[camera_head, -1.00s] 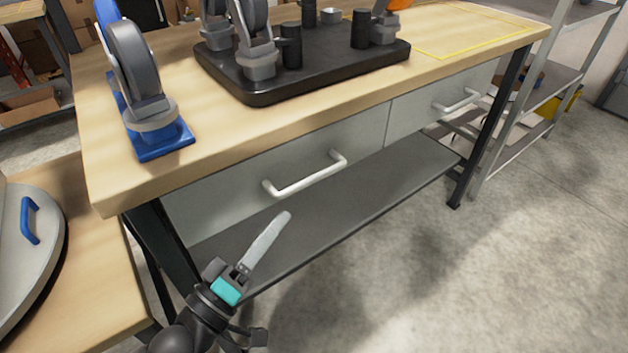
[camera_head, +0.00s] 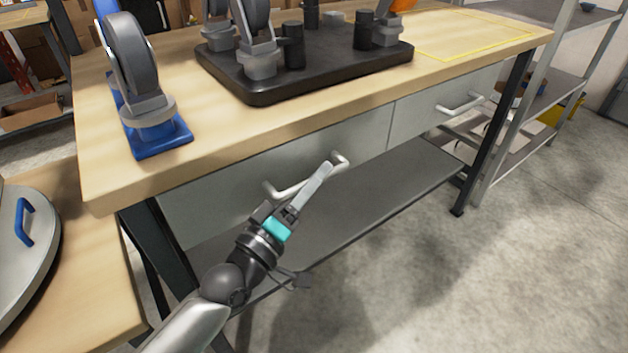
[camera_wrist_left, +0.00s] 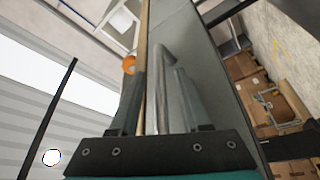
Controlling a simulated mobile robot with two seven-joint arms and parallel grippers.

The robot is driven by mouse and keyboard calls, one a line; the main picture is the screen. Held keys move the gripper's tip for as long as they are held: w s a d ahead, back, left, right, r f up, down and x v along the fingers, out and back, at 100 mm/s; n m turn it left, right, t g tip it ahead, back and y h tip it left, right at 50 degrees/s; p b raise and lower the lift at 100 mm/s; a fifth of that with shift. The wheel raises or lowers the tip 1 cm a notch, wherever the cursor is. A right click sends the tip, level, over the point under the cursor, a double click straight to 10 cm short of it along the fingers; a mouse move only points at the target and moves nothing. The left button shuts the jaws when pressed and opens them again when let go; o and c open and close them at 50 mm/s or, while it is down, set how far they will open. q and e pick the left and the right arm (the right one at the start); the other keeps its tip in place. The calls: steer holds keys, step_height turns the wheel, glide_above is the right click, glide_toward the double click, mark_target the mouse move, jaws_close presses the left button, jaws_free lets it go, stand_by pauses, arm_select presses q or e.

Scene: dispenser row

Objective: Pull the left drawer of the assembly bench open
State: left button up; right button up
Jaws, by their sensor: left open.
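The assembly bench (camera_head: 240,128) has a wooden top and two grey drawers below it. The left drawer (camera_head: 225,197) is shut, its front in line with the right drawer (camera_head: 425,108). Its pale bar handle (camera_head: 284,193) is partly hidden behind my left gripper (camera_head: 318,183). My left gripper is open and empty, in front of the handle's right half. In the left wrist view, the handle (camera_wrist_left: 162,75) shows in the gap between the two fingers of the gripper (camera_wrist_left: 160,92). I cannot tell whether either finger touches it. My right gripper is not in view.
A grey lower shelf (camera_head: 365,205) runs under the drawers. A blue-based dispenser (camera_head: 160,140) and a black tray (camera_head: 330,80) with dispensers stand on the bench. A wooden side table (camera_head: 85,285) is at left. The floor at right is clear.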

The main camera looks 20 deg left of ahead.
arm_select(q)
jaws_close()
stand_by(1.4)
